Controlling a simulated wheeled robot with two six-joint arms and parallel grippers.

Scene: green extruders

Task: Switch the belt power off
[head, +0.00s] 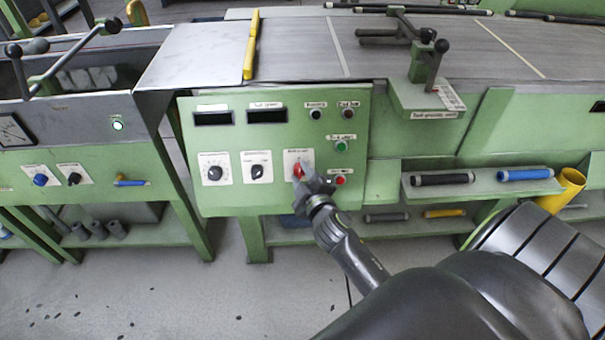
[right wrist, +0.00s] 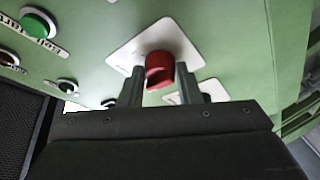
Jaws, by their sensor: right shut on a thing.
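The green control panel (head: 220,145) stands upright at the front of the bench. A red rotary knob on a white plate (head: 299,170) sits at its lower right; it also shows in the right wrist view as a red knob (right wrist: 160,68). My right gripper (head: 304,180) is at this knob, with its two fingers on either side of it in the right wrist view (right wrist: 171,90). It is shut on the red knob. The gripper hides part of the plate and its label. My left gripper is not in view.
Two black knobs (head: 214,173) (head: 257,171) are left of the red one. A green button (head: 341,146) is above right and a red button (head: 340,180) lies close beside my gripper. A shelf with rollers (head: 480,185) juts out at right.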

